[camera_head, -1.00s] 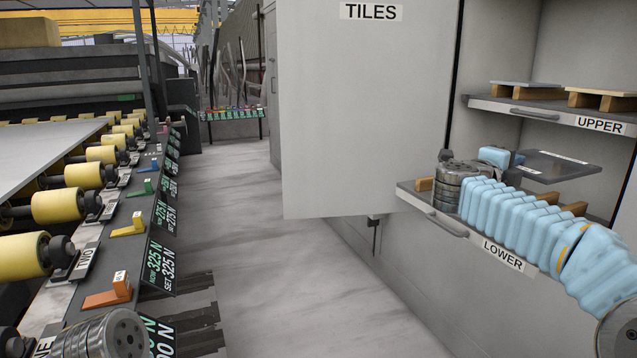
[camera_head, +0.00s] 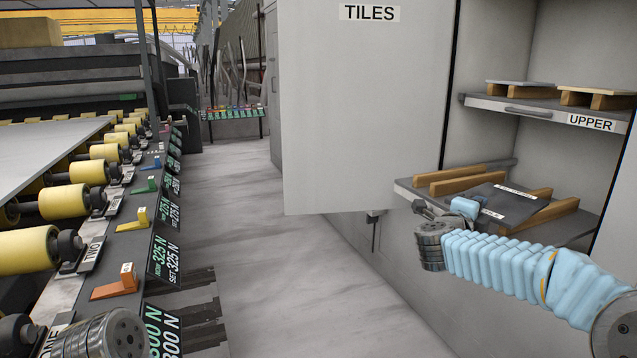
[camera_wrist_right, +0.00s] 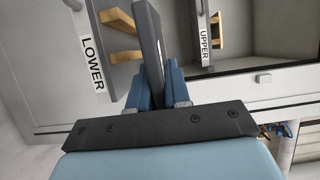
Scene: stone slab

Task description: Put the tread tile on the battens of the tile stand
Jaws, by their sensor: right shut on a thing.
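The tread tile, a dark flat slab with white labels (camera_head: 513,207), is held at its near edge by my right gripper (camera_head: 462,210), which is shut on it. In the right wrist view the tile (camera_wrist_right: 150,45) shows edge-on between the blue fingers (camera_wrist_right: 160,88). The tile is over the lower shelf, slightly tilted in the head view. Wooden battens of the tile stand (camera_head: 480,180) lie on the shelf to its left and others (camera_head: 552,213) to its right. In the wrist view the battens (camera_wrist_right: 120,57) are beside the tile; I cannot tell whether they touch.
The lower shelf (camera_head: 410,188) is pulled out under the tile. The upper shelf (camera_head: 485,101), with tiles on battens, is above. The cabinet door (camera_head: 365,120) stands open at left. A roller line (camera_head: 65,203) runs along the left. The floor between is clear.

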